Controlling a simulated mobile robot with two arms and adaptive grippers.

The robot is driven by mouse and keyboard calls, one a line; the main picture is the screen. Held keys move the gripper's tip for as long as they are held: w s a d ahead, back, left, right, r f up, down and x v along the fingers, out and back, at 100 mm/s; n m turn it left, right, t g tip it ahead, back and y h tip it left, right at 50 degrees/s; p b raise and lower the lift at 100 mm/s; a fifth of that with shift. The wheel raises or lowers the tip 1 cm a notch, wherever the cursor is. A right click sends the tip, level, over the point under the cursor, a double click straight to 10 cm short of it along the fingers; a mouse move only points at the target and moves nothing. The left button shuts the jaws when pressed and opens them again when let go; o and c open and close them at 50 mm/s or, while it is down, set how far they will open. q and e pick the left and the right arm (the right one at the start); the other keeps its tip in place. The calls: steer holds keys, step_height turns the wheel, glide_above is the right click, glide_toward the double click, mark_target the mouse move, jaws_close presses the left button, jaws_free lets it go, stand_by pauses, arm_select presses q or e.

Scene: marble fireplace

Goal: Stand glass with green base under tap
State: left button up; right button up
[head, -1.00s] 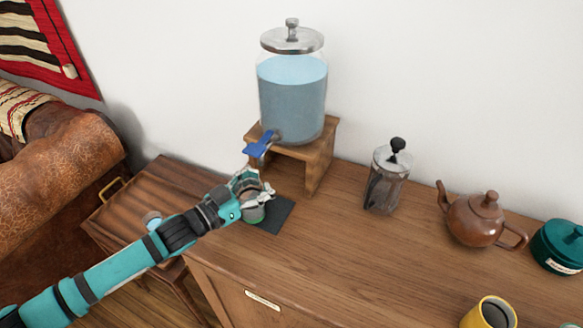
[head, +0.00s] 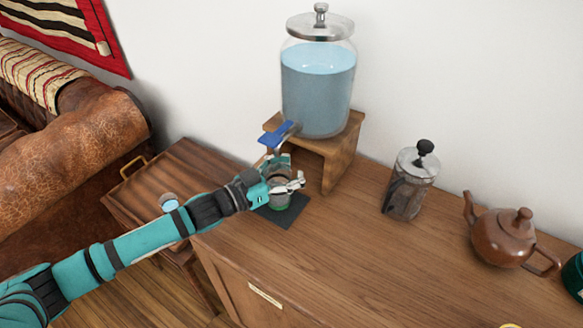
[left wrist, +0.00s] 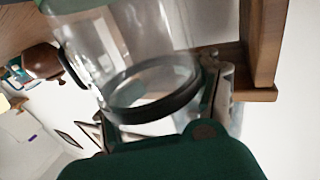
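The glass with green base (head: 279,192) is upright at the dark mat, below the tap (head: 277,137) with its blue lever. I cannot tell whether its base rests on the mat or hovers just above it. My left gripper (head: 286,178) comes in from the left with its fingers around the glass and hides part of it. In the left wrist view, the clear glass (left wrist: 140,55) and its dark rim sit between the fingers, close to both. My right gripper is not in view.
The water dispenser (head: 317,90) stands on a wooden stand (head: 340,150) behind the glass. The dark mat (head: 292,213) lies on the wooden cabinet (head: 350,240). A French press (head: 408,185) and a brown teapot (head: 503,237) stand to the right. A lower side table (head: 170,183) is at left.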

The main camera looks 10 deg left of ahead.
arm_select(q)
steer(key=o, duration=0.6)
steer(key=shift+s+a+r, duration=0.1)
steer(key=shift+r, duration=0.2)
steer(key=b+v, duration=0.1)
steer(key=v, duration=0.9)
steer(key=shift+s+a+f, duration=0.1)
steer(key=shift+s+a, duration=0.1)
steer(key=shift+s, duration=0.05)
steer(key=shift+s+a, duration=0.45)
